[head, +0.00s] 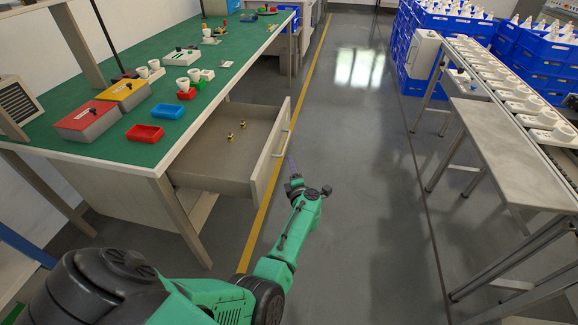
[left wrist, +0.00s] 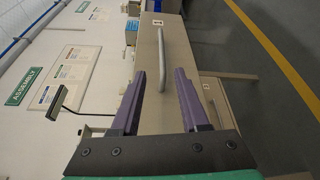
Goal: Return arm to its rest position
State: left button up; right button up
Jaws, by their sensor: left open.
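My left arm reaches in from the lower left of the head view. Its gripper (head: 291,166) is just in front of the open drawer (head: 211,184), near the lower end of the handle. In the left wrist view the purple fingers (left wrist: 157,76) are spread, with nothing held between them. The pale drawer handle (left wrist: 162,60) appears in the gap between them, seemingly ahead of the tips. The handle also shows on the drawer front in the head view (head: 284,128). My right gripper is in neither view.
Two small yellow-and-black parts (head: 236,131) lie in the drawer. The green-topped bench (head: 90,150) carries red, yellow and blue boxes and several white parts. A grey side table (head: 505,150) and conveyor stand at right. The aisle floor (head: 360,200) between is clear.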

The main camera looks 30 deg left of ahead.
pick_arm(q)
jog(key=s+d+f+m+h+p, duration=0.1)
jog(key=s+d+f+m+h, duration=0.2)
jog(key=s+f+m, duration=0.3)
jog(key=s+d+f+m+g+h+p, duration=0.1)
jog(key=s+d+f+m+h+p, duration=0.2)
jog(key=f+m, duration=0.4)
jog(key=s+d+f+m+h, duration=0.2)
jog(key=s+f+m+h, duration=0.2)
jog(key=s+f+m, duration=0.25)
jog(key=s+f+m+g, duration=0.3)
jog(key=s+f, duration=0.1)
jog(key=s, duration=0.7)
jog(key=s+a+f+m+g+p, duration=0.1)
jog(key=s+f+m+g, duration=0.3)
jog(key=s, duration=0.7)
jog(key=s+a+f+m+g+h+p, duration=0.1)
jog(key=s+f+m+g, duration=0.3)
jog(key=s, duration=0.8)
jog(key=shift+f, duration=0.2)
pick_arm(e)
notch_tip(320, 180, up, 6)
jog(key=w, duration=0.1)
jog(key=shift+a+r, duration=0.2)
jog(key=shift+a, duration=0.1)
pick_arm(q)
jog(key=shift+w, duration=0.1)
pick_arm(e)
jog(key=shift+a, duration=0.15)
